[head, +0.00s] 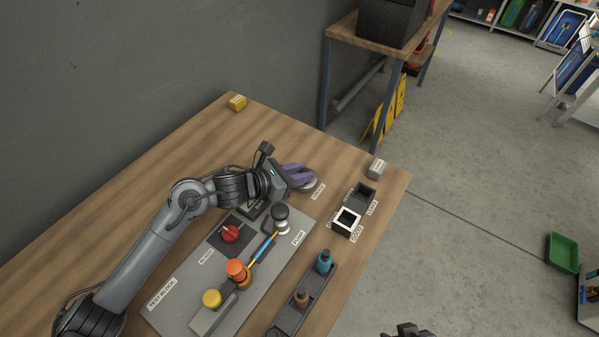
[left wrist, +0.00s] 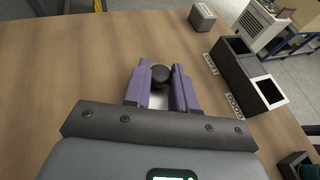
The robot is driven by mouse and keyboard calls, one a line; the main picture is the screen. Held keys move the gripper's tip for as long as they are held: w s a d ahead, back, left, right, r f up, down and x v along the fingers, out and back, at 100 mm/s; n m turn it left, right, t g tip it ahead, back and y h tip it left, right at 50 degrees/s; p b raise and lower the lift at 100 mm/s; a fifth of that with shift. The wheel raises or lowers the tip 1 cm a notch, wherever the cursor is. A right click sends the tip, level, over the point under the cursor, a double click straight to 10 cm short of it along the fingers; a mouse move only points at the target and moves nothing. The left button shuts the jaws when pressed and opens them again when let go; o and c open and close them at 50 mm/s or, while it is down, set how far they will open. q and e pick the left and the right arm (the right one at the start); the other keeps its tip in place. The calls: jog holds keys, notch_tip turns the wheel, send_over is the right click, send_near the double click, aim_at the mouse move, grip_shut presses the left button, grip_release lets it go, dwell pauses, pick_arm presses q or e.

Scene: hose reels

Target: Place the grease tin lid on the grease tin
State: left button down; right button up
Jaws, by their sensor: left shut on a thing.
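My left gripper (head: 301,175), with purple fingers, is low over the far part of the wooden table. In the left wrist view, its fingers (left wrist: 161,88) are shut around a piece with a round black knob (left wrist: 161,75), which looks like the grease tin lid. A round silvery-grey piece (head: 311,184) shows under the fingers, beside a small label. Fingers hide most of it, so I cannot tell tin from lid there, or whether they touch. My right gripper (head: 408,330) shows only as a dark part at the bottom edge; its fingers are unclear.
A grey panel (head: 190,290) with red, orange and yellow knobs lies under my left arm. Two open dark bins (head: 346,222), one white-rimmed, stand right of the gripper. A grey block (head: 376,167) is near the table corner. A dark tray (head: 285,322) holds teal and brown pieces.

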pick_arm(q)
jog(key=shift+f, duration=0.15)
jog(key=c, duration=0.9)
grip_release()
jog(key=shift+s+a+r, duration=0.1)
jog(key=shift+r, duration=0.15)
jog(key=p+v, duration=0.1)
jog(key=v, duration=1)
jog(key=shift+s+a+r, duration=0.15)
jog(key=shift+s+a, duration=0.05)
jog(key=shift+s, duration=0.05)
jog(key=shift+p, duration=0.3)
